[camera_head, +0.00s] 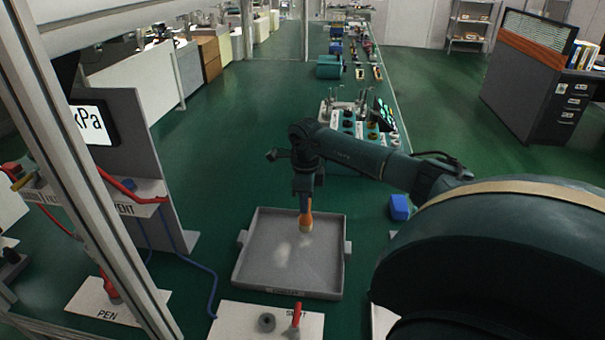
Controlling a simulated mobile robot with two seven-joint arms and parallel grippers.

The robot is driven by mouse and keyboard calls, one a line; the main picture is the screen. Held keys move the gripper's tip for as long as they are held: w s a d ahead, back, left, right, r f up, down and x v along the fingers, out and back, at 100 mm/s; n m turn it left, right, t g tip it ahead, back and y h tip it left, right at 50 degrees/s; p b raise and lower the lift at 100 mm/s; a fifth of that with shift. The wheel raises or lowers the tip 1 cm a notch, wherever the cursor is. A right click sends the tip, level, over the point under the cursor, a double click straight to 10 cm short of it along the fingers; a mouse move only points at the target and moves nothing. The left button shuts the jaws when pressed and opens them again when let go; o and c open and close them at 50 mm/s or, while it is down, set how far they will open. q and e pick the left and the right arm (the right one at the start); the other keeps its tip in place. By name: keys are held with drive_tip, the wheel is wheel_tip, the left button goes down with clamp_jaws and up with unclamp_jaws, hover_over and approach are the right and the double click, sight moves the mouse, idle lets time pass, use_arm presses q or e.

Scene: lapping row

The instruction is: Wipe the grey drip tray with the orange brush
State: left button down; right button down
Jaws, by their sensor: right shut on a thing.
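The grey drip tray (262,270) lies on the green surface in front of me, with low walls and a side handle at left and right. Pale smudges show on its floor, left of the brush. The orange brush (305,222) stands upright over the right part of the tray, its pale bristle end down. I cannot tell whether the bristles touch the tray floor. My right gripper (305,207) points down and is shut on the top of the brush; the fingers are mostly hidden by the wrist. My left gripper is not in view.
A white board with a red lever (295,316) and grey knob (266,322) stands just in front of the tray. A blue block (399,207) lies to its right. A blue hose (205,272) runs along its left. A panel with knobs (372,127) stands behind.

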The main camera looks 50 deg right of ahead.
drive_tip(key=shift+r+p, duration=1.65)
drive_tip(key=shift+r, duration=0.95)
